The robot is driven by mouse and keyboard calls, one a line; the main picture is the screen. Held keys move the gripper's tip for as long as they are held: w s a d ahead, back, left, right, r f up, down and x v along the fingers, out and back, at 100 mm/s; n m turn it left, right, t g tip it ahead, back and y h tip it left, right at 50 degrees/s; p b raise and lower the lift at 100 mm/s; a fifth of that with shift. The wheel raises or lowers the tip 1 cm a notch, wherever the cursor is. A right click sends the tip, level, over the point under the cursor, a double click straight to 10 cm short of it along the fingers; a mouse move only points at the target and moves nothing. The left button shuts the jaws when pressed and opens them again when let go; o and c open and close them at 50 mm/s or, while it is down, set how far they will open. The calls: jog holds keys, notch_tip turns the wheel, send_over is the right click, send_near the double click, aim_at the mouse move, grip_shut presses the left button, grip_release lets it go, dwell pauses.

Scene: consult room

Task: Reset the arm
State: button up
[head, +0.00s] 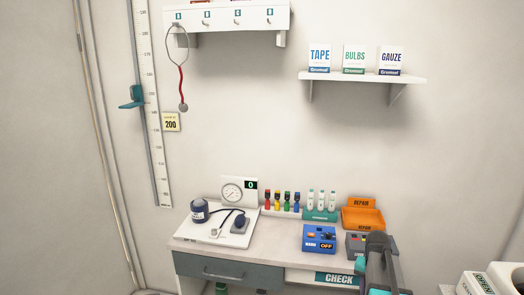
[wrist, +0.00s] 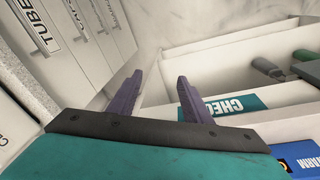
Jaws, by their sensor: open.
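My gripper (wrist: 159,76) shows in the wrist view with its two purple fingers spread apart and nothing between them. Behind the fingers are a pale floor or surface and a white open compartment with a teal CHECK label (wrist: 235,104). In the head view my dark arm (head: 378,262) reaches in at the lower right, in front of the desk's right end. The fingers cannot be made out in that view.
The desk (head: 275,238) holds a blood pressure set (head: 215,220), coloured bottles (head: 282,201), a blue box marked OFF (head: 319,238) and an orange REPAIR tray (head: 363,216). A shelf (head: 365,77) and hook rack (head: 228,18) hang above. Labelled drawers (wrist: 60,50) stand left in the wrist view.

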jog(key=s+a+f+n+y, duration=0.1)
jog(key=s+a+f+n, duration=0.25)
jog(key=a, duration=0.55)
jog(key=s+a+f+n, duration=0.2)
jog(key=a+f, duration=0.3)
jog(key=a, duration=0.4)
jog(key=s+a+f+n+y, duration=0.1)
jog(key=s+a+f+n, duration=0.25)
jog(key=a, duration=0.65)
jog(key=s+f+m+g+b, duration=0.1)
jog(key=s+f+g+b, duration=0.5)
jog(key=s+f, duration=1.9)
notch_tip(320, 180, down, 4)
jog(key=b, duration=0.4)
jog(key=shift+s+d, duration=0.2)
jog(key=shift+d, duration=0.15)
jog(key=c, duration=0.4)
jog(key=shift+o, duration=0.2)
jog(key=shift+d, duration=0.15)
